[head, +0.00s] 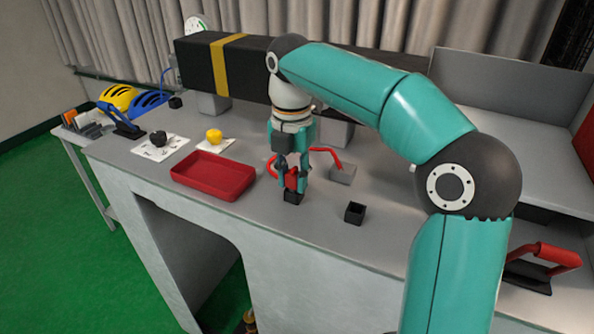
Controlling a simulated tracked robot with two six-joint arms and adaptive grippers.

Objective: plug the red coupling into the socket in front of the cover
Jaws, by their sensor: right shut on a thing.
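My right gripper (291,172) points down over the grey bench top, its jaws shut on the red coupling (291,182). The coupling is upright and partly hidden by the fingers. A black square socket (293,198) shows directly below it; I cannot tell whether the coupling is inside it or just above. A red cable (327,152) curves behind the gripper towards a small grey block (342,173). The long black cover (203,68) with a yellow band lies behind, partly hidden by my arm. My left gripper is not in view.
A second black socket (355,212), open at the top, stands to the right. A red tray (213,177) lies to the left. Beyond it are a yellow object (214,136) and a dark object (158,138) on white cards. A red-handled item (543,259) is at far right.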

